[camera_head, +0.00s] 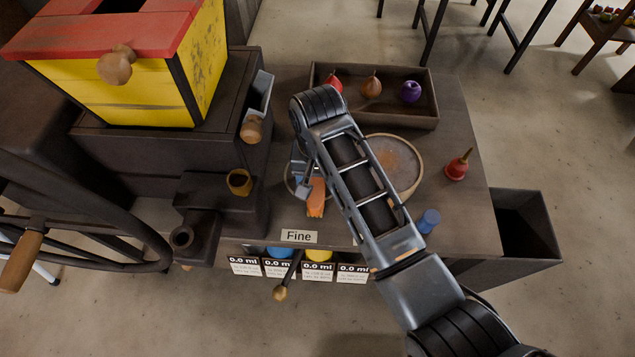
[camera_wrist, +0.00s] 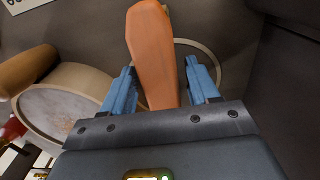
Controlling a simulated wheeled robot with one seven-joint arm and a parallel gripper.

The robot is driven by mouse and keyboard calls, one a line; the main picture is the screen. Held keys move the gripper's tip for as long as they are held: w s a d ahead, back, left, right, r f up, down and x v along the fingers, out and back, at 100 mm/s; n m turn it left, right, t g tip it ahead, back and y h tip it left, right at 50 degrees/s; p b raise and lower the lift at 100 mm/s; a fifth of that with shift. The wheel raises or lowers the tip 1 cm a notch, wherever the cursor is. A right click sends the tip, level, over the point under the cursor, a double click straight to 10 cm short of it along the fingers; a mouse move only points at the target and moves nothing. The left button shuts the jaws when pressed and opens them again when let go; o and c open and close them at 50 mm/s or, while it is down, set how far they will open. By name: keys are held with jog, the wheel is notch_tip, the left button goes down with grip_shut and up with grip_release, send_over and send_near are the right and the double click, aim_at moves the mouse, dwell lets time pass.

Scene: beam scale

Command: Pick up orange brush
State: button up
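The orange brush (camera_head: 316,198) shows beside my gripper (camera_head: 303,178) on the dark wooden table, partly hidden by my arm. In the wrist view, the brush (camera_wrist: 155,50) runs between the two blue fingers of my gripper (camera_wrist: 160,68), its broad end toward the top. The fingers stand apart on either side of it, with a narrow gap visible on the right side. I see no firm grip on it. A thin ring lies behind the brush.
A round sieve (camera_head: 405,150) lies right of my arm. A wooden tray (camera_head: 435,122) with coloured pieces stands behind. A red bulb (camera_head: 457,167) and a blue cylinder (camera_head: 428,221) stand at right. A yellow and red machine (camera_head: 150,100) fills the left.

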jog(key=c, duration=1)
jog(key=shift+o, duration=0.2)
jog(key=shift+r, duration=0.15)
jog(key=shift+r, duration=0.2)
notch_tip(320, 180, up, 4)
jog(key=shift+w+f, duration=0.1)
jog(key=shift+f, duration=0.05)
jog(key=s+d+r+p, duration=0.2)
jog(key=d+r, duration=0.4)
jog(key=d, duration=0.5)
jog(key=shift+d+r+p, duration=0.3)
jog(key=shift+r+p, duration=0.05)
jog(key=shift+p, duration=0.25)
